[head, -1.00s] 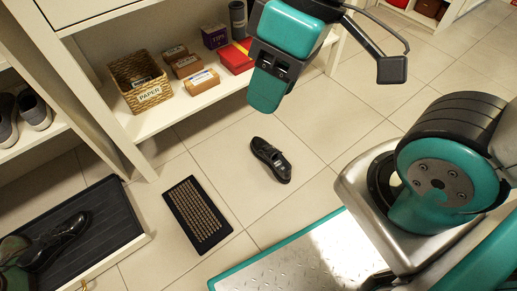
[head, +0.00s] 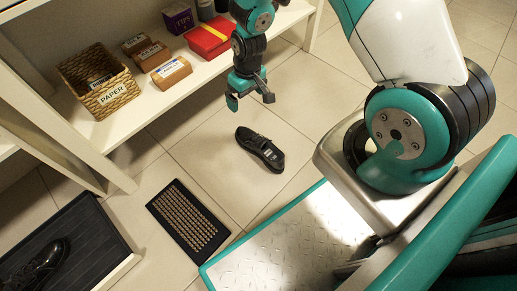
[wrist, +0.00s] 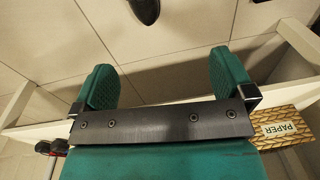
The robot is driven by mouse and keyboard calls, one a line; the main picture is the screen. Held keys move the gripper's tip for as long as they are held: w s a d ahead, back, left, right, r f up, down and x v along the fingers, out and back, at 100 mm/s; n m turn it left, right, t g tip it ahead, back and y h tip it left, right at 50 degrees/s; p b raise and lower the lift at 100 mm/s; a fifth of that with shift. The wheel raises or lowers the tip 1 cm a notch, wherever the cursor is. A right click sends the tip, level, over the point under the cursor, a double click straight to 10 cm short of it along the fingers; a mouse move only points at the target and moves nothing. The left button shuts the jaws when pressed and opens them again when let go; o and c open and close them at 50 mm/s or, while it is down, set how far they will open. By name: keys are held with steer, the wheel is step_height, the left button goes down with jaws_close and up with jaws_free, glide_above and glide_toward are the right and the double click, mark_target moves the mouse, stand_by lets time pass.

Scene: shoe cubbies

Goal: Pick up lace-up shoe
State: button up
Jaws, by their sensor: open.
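A black lace-up shoe (head: 260,149) lies alone on the tiled floor in the head view, in front of the shelf and beside my base. In the wrist view only one rounded dark end of the shoe (wrist: 146,10) shows at the top edge. My gripper (head: 250,100) hangs above the floor, a little behind the shoe and apart from it. In the wrist view my gripper (wrist: 163,82) shows two green fingers spread wide with nothing between them.
A dark mat with a tan grid (head: 189,218) lies left of the shoe. A black tray (head: 92,232) holding a dark shoe (head: 38,268) is at lower left. The shelf (head: 135,118) bears a wicker basket (head: 97,82), boxes and a red box (head: 208,40). Floor around the shoe is clear.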

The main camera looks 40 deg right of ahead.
glide_toward(259, 138)
steer(key=shift+h, duration=0.4)
steer(key=f+b, duration=0.4)
steer(key=b, duration=0.1)
steer(key=f+b, duration=0.2)
steer(key=shift+w+a+f+b, duration=0.1)
steer(key=shift+a+f+b, duration=0.15)
steer(key=shift+a+b, duration=0.05)
step_height(259, 138, down, 6)
steer(key=b, duration=0.5)
steer(key=shift+a, duration=0.1)
steer(key=shift+r, duration=0.1)
steer(key=c, duration=1.1)
steer(key=shift+r, duration=0.15)
steer(key=shift+c, duration=0.2)
